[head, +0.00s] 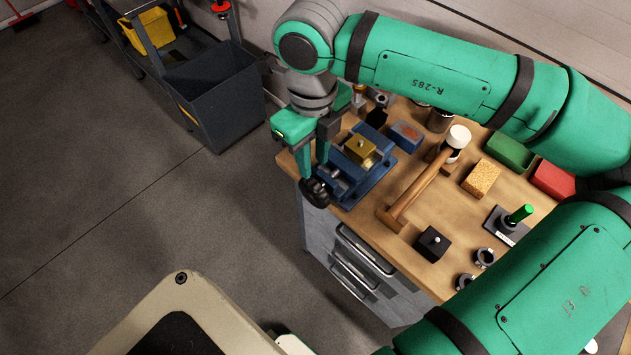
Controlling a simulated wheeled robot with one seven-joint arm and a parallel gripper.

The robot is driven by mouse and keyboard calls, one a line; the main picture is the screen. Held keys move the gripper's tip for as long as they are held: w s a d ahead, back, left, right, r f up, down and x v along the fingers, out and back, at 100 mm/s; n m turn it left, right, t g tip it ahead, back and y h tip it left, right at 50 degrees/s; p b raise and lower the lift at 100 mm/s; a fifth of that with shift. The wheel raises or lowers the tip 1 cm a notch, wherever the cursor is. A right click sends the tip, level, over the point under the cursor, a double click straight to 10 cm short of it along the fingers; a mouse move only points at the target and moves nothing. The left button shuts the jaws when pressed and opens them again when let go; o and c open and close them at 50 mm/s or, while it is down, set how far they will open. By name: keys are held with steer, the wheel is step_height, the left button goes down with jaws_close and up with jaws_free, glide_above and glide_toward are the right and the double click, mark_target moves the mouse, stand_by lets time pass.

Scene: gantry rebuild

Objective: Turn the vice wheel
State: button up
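The blue vice (371,187) stands at the left front corner of the wooden workbench, with a brass block (360,149) at its jaws. Its black vice wheel (316,193) is at the near left end, sticking out past the bench edge. My gripper (313,170) comes down from above, right at the top of the wheel. Its two fingers are apart, with a gap visible between them. I cannot tell whether the fingertips touch the wheel. The fingers hide part of the vice's screw end.
A wooden-handled mallet (416,192) lies right of the vice, and a blue-and-red block (406,136) sits behind it. Floor left of the bench is clear; a grey bin (220,100) stands beyond.

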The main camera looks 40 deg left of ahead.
mark_target(314, 184)
step_height(314, 184, down, 10)
steer(key=shift+w+f, duration=0.1)
steer(key=shift+f, duration=0.15)
steer(key=shift+s, duration=0.2)
jaws_close()
